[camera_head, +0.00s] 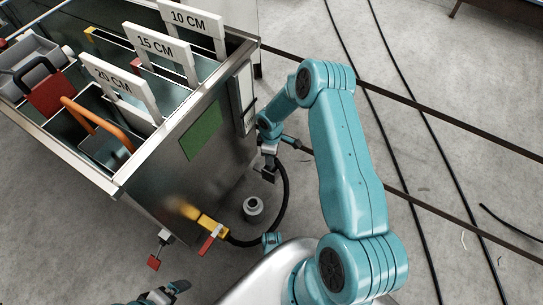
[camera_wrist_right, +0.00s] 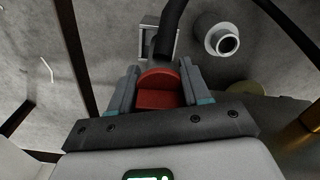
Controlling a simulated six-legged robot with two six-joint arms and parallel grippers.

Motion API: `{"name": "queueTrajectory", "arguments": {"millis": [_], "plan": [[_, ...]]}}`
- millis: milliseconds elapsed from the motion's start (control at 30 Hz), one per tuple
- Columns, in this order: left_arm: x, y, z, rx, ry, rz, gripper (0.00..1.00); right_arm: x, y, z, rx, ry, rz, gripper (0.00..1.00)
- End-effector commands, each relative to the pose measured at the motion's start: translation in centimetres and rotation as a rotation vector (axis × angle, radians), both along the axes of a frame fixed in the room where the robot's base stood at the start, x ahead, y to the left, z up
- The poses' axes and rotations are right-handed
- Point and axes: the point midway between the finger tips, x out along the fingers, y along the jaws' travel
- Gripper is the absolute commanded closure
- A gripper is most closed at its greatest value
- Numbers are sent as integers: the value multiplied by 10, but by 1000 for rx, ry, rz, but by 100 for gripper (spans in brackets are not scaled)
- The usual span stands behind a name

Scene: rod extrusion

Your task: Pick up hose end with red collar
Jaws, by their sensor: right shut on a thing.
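The red collar (camera_wrist_right: 160,95) of the hose end sits between the fingers of my right gripper (camera_wrist_right: 160,84) in the right wrist view. The fingers press on its two sides, so the gripper is shut on it. The black hose (camera_wrist_right: 171,28) runs away from the collar at the top. In the head view my right gripper (camera_head: 268,168) is beside the metal cabinet, and the black hose (camera_head: 285,200) curves from there down to a yellow valve. The collar is too small to make out there. My left gripper (camera_head: 172,290) is at the bottom left, apart from the hose; its opening is unclear.
The yellow valve (camera_head: 206,221) with a red handle sticks out of the cabinet (camera_head: 160,185). A grey round fitting (camera_head: 253,207) stands inside the hose's curve. Bins with 10, 15 and 20 CM signs top the cabinet. Open floor lies to the right, with dark lines across it.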

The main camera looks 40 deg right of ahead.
Motion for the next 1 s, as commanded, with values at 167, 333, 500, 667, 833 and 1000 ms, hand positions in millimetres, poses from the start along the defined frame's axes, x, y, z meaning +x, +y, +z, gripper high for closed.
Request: {"name": "queueTrajectory", "arguments": {"millis": [167,333,500,667,833,1000], "plan": [[-3,-3,14,-2,6,-12,0,-1,4,32,1,1,2,88],[-4,-3,15,-2,6,-14,0,-11,40,28,1,2,7,88],[-4,-3,14,-2,7,-13,0,-24,85,27,2,2,12,88],[-2,-2,4,-2,3,-8,0,-37,130,24,1,-1,15,88],[0,0,-2,0,0,0,0,-48,165,25,1,-1,10,88],[1,1,-1,0,-1,3,0,-52,180,28,0,-1,-24,88]]}}
